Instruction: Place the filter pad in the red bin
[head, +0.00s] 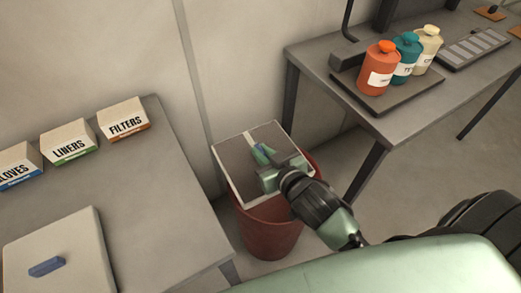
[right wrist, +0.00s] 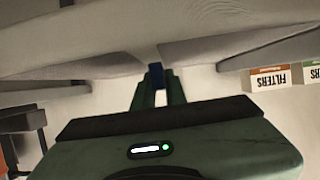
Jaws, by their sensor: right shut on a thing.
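The filter pad (head: 235,163) is a square grey panel with a pale border and a pale strip across it. My right gripper (head: 263,153) is shut on a small blue grip on top of the pad. The blue grip (right wrist: 155,76) also shows between the fingers in the right wrist view, with the pad's grey surface (right wrist: 80,50) beyond. The pad is over the mouth of the red bin (head: 268,230), hiding much of its opening; I cannot tell whether it touches the rim. My left gripper is not in view.
A left table (head: 170,210) holds boxes marked FILTERS (head: 124,118), LINERS (head: 68,141) and GLOVES, and a pale panel (head: 70,240) with a blue grip. A right table (head: 400,125) holds orange (head: 378,75), teal and cream bottles on a tray. Floor shows between the tables.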

